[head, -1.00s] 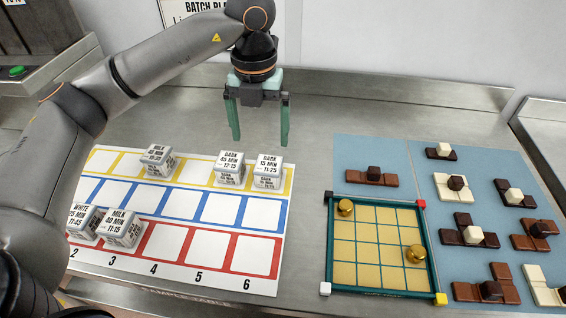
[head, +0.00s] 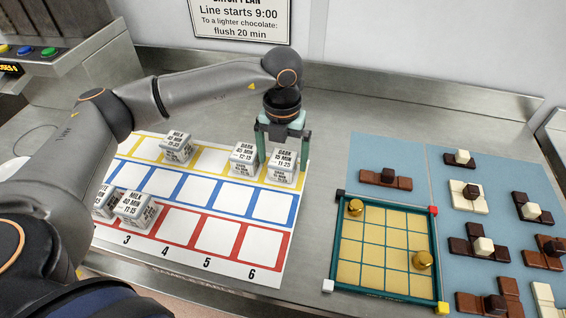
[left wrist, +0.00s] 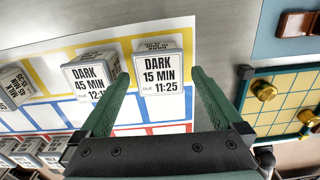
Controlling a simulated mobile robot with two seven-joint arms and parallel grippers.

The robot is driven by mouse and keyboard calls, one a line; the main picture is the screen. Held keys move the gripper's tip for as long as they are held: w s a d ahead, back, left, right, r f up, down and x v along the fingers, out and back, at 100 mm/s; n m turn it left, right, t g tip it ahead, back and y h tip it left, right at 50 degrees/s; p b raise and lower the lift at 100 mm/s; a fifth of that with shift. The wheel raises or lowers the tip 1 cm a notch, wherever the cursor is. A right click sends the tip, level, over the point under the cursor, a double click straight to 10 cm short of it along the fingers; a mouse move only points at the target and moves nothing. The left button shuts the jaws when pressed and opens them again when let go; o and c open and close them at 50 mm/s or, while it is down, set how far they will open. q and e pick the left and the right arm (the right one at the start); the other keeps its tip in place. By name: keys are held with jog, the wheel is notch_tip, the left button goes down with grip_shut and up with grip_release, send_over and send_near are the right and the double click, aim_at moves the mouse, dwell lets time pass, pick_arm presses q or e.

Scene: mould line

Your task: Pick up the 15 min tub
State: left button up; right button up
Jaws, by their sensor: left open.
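The 15 min tub (head: 282,167) is a grey-white cube marked DARK 15 MIN 11:25. It stands in the yellow row at the right end of the board. In the left wrist view the tub (left wrist: 158,75) lies between the two green fingers, with its label facing up. My left gripper (head: 283,160) is open and points down at the tub, its fingers on either side of it. I cannot tell whether either finger touches it. My right gripper is not in view.
The DARK 45 MIN tub (head: 243,158) stands close on the left. A MILK tub (head: 176,147) is farther left, and more tubs (head: 135,209) stand in the red row. A green-framed grid tray (head: 386,296) and blue mats (head: 385,150) with chocolate pieces lie to the right.

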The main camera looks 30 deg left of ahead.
pick_arm(q)
jog(key=shift+f, duration=1.4)
jog(key=shift+c, duration=0.4)
jog(key=c, duration=1.4)
